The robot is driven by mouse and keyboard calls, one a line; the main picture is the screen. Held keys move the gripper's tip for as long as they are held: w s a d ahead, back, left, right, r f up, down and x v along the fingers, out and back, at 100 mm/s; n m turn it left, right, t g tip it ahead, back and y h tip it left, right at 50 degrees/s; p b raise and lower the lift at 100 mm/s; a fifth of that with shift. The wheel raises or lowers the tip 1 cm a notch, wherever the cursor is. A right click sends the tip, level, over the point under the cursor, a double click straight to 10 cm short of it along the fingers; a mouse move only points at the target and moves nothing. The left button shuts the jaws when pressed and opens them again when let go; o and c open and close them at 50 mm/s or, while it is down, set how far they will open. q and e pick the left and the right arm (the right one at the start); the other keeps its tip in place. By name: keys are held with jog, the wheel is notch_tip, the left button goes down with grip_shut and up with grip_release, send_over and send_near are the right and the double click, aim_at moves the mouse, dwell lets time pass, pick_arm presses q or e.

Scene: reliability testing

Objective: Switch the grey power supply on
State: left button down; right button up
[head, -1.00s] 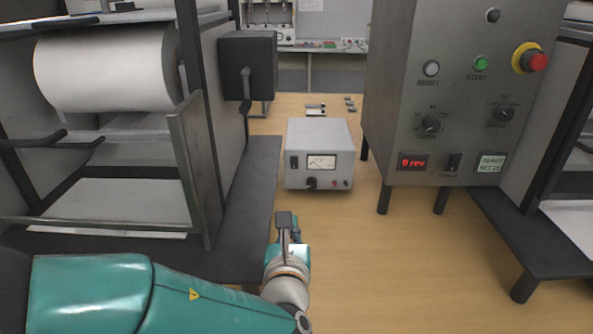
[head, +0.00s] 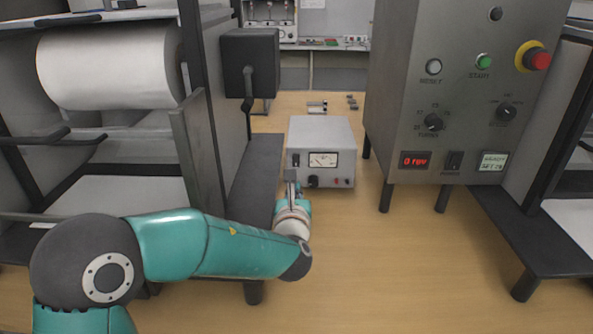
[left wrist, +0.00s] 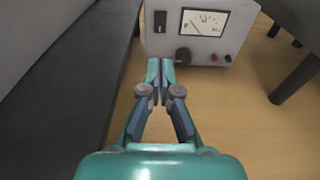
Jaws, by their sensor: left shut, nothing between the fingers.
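The grey power supply (head: 322,142) stands on the wooden table in the middle of the head view. My left gripper (head: 291,176) is shut and empty, just in front of the supply's lower left front, below the switch. Its closed fingertips show in the left wrist view (left wrist: 160,68). Whether they touch the supply cannot be told.
A grey control cabinet (head: 465,90) on legs stands right of the supply. A dark-framed machine with a white roll (head: 110,65) and a black shelf (head: 255,190) is at the left. Small metal parts (head: 317,107) lie behind the supply.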

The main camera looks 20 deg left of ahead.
aim_at(297, 166)
pick_arm(q)
jog(key=p+x, duration=0.1)
jog(key=x, duration=1)
jog(key=shift+f, duration=0.1)
jog(key=shift+w+f+b, duration=0.1)
jog(key=shift+f+b, duration=0.05)
jog(key=shift+b, duration=0.4)
jog(key=shift+r, duration=0.25)
jog(key=shift+s+d+f, duration=0.1)
jog(key=shift+s, duration=0.15)
jog(key=v, duration=1.1)
jog(key=shift+s, duration=0.25)
